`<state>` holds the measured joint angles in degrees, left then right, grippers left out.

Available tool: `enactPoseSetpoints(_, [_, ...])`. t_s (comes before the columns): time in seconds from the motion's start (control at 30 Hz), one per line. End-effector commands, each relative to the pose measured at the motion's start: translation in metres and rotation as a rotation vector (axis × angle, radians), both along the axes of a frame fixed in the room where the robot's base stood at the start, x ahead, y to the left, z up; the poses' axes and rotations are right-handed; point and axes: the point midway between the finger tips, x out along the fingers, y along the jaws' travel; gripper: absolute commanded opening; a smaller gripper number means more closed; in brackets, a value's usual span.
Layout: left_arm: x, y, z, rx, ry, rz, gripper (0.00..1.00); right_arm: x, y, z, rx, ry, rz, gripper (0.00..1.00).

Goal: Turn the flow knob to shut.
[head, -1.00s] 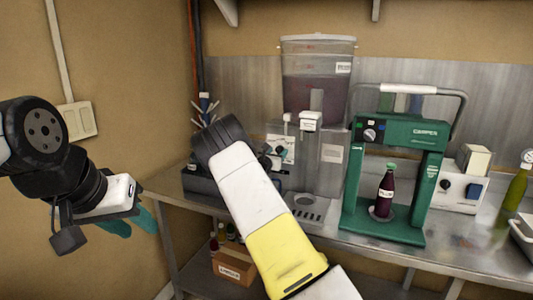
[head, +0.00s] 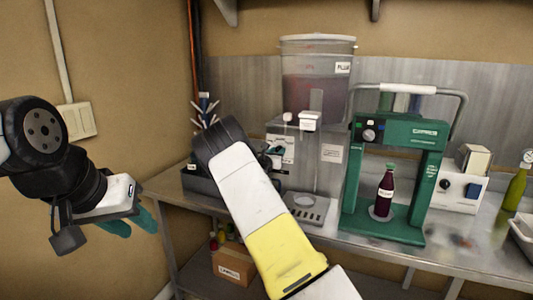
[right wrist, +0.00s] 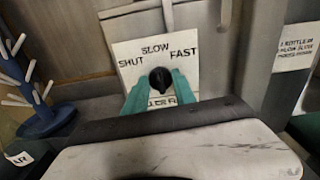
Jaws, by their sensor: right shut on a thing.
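The flow knob (right wrist: 160,80) is a small dark round knob on a white plate (right wrist: 132,50) marked SHUT, SLOW and FAST. My right gripper (right wrist: 159,88) has its teal fingers on both sides of the knob, shut on it. I cannot make out which mark the knob points to. In the head view the plate (head: 288,143) shows beside my right wrist, and my right arm hides much of the knob area. My left gripper (head: 131,224) hangs at the left, open and empty, away from the bench.
A clear bucket (head: 317,80) of dark liquid stands above the dispenser, with a drip tray (head: 310,212) below. Right of it is a green capper (head: 410,190) with a dark bottle (head: 385,192) inside. A blue rack (right wrist: 45,118) stands left of the plate.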

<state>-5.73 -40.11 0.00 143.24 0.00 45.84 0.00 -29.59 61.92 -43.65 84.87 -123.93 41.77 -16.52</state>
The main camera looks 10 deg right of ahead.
Motion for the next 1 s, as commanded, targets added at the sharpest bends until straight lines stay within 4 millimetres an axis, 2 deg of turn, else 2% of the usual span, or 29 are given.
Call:
enactPoseSetpoints(0.7, [0.0000, 0.0000, 0.0000, 0.000, 0.000, 0.000, 0.36, 0.0011, 0.0023, -0.0013, -0.456, 0.309, 0.001, 0.00])
enactPoseSetpoints(1.0, [0.0000, 0.0000, 0.0000, 0.000, 0.000, 0.000, 0.36, 0.0013, 0.0026, -0.0020, -0.577, 0.391, 0.001, 0.00])
